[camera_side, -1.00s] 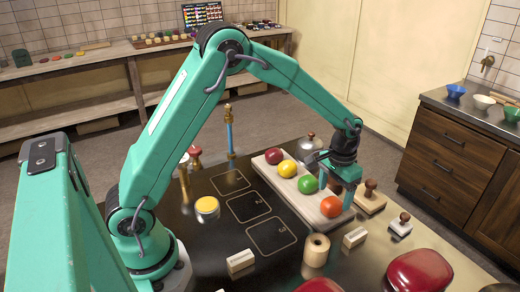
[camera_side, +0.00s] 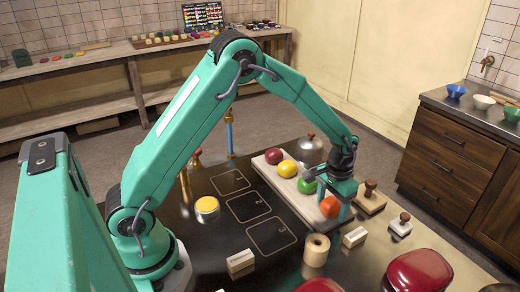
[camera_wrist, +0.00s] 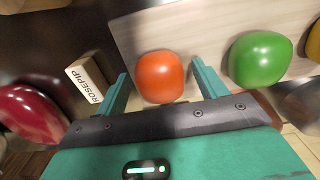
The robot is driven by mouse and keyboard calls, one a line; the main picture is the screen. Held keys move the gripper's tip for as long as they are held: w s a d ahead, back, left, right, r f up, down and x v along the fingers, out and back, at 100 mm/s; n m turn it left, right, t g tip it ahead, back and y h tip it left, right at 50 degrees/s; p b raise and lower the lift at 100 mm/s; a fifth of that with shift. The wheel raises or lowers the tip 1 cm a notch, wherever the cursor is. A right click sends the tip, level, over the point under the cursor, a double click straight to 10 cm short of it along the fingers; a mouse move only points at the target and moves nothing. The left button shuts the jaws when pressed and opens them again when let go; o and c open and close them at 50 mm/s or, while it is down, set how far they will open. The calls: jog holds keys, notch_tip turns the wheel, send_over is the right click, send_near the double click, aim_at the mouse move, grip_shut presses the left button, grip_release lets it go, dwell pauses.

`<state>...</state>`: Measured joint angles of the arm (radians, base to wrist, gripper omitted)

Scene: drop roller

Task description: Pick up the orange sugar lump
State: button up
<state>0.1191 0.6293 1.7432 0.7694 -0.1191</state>
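The orange sugar lump (camera_side: 330,207) is a rounded orange piece at the near end of a pale wooden board (camera_side: 284,190). My gripper (camera_side: 334,205) is lowered at that end of the board. In the wrist view the orange lump (camera_wrist: 161,77) lies between the two teal fingers of my gripper (camera_wrist: 160,85), with a gap on each side. The fingers are open. A green lump (camera_wrist: 259,58) sits just outside the right finger. In the side view the green lump (camera_side: 307,186) is partly hidden by my gripper.
Yellow (camera_side: 287,169) and red (camera_side: 273,157) lumps sit farther along the board. A wooden spool (camera_side: 316,250), stamps (camera_side: 369,197) and a dark red object (camera_side: 418,272) stand nearby.

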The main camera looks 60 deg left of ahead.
aim_at(333, 203)
jog(key=c, duration=0.9)
jog(key=shift+r, duration=0.15)
jog(key=shift+r, duration=0.6)
jog(key=r, duration=0.3)
jog(key=shift+s+d+r, duration=0.1)
jog(key=shift+s+d, duration=0.15)
jog(key=shift+d, duration=0.1)
jog(key=s+d+r, duration=0.6)
jog(key=d, duration=0.2)
jog(key=shift+s+d+r, duration=0.15)
jog(key=shift+s+d, duration=0.15)
jog(key=shift+s, duration=0.05)
